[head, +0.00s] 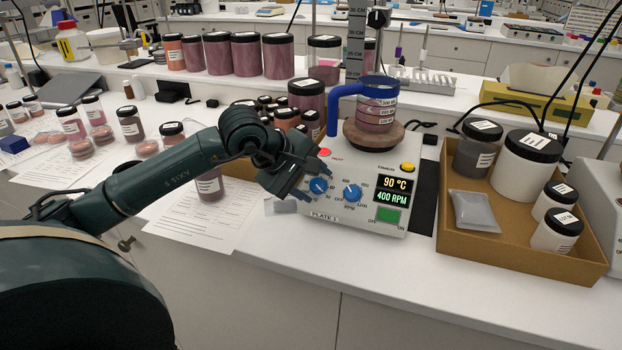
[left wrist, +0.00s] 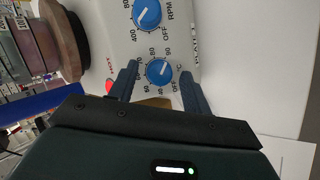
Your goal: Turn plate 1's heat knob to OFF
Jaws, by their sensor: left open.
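Plate 1 (head: 395,218) is a white hot plate on the bench, its display (head: 393,190) reading 90 °C and 400 RPM. Its blue heat knob (head: 318,186) is at the left of the front panel and also shows in the left wrist view (left wrist: 159,71), its white mark pointing near 90. My left gripper (head: 310,181) is open at the knob. In the left wrist view its fingers (left wrist: 160,80) stand on either side of the knob; I cannot tell whether they touch it. My right gripper is not in view.
The blue RPM knob (head: 351,192) sits just right of the heat knob. A blue-handled beaker (head: 376,106) stands on the plate's round brown top (head: 373,139). A cardboard tray (head: 470,236) with jars is at the right, and a red light (head: 324,152) is above the knob.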

